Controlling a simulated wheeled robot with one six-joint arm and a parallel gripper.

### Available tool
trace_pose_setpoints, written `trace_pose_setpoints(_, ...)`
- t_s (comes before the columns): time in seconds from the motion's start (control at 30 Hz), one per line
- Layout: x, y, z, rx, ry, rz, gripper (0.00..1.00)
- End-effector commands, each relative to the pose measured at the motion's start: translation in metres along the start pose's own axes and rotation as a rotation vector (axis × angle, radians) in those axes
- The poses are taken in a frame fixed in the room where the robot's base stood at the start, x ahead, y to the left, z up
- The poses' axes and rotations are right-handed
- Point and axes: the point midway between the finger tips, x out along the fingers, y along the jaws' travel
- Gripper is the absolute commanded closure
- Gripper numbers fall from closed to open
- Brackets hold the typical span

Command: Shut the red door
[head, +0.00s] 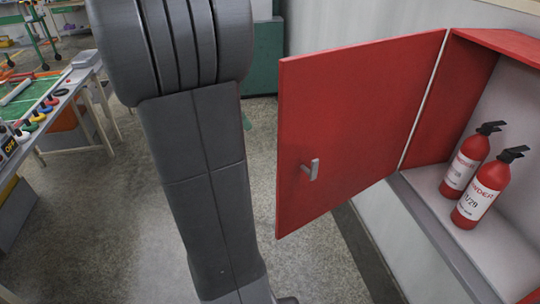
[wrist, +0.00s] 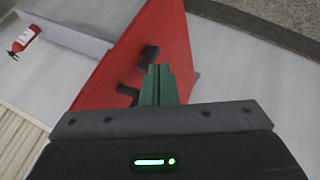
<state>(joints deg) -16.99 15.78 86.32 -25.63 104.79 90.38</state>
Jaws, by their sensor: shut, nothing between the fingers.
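The red door (head: 360,125) stands wide open, swung out to the left from the red cabinet (head: 515,42). It has a small grey handle (head: 312,169) near its free edge. In the wrist view the red door (wrist: 112,70) lies beyond my gripper (wrist: 160,70), with a dark handle-like part (wrist: 149,56) close to the fingertips. The green fingers are shut and empty. I cannot tell whether they touch the door. My gripper is out of sight in the head view.
Two red fire extinguishers (head: 466,165) (head: 482,190) stand inside the cabinet at the right. A workbench (head: 50,95) with coloured items stands at the far left. Bare floor (head: 110,230) lies left of my arm.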

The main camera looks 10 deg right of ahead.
Motion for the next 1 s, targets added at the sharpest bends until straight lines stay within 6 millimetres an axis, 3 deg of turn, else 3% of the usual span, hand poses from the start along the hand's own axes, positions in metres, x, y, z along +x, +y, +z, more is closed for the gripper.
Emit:
trace_pose_setpoints(0.4,0.088,0.002,0.000,0.000,-0.001,0.005,1.00)
trace_pose_setpoints(0.63,0.098,0.030,-0.001,0.001,-0.001,0.000,1.00)
trace_pose_setpoints(1.0,0.102,0.036,0.000,0.000,-0.001,0.000,1.00)
